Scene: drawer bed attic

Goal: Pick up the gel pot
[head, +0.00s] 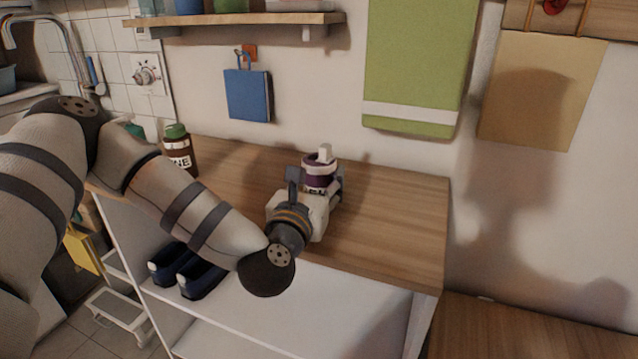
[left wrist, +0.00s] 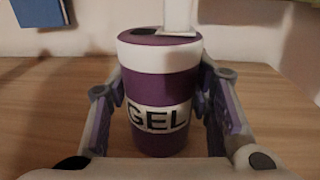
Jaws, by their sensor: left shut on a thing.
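The gel pot (head: 320,173) is a purple pot with a white band, a "GEL" label and a pale upright piece on top. It stands upright at the wooden counter top (head: 390,215). In the left wrist view the gel pot (left wrist: 158,85) is between the two fingers of my left gripper (left wrist: 160,118). My left gripper (head: 322,190) is shut on the pot from the near side. I cannot tell whether the pot's base touches the wood. My right gripper is not in view.
A dark bottle with a green cap (head: 178,150) stands on the counter to the left. A wall shelf (head: 240,19) is above. A blue pad (head: 248,95) and a green towel (head: 420,65) hang on the wall. The counter's right part is clear.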

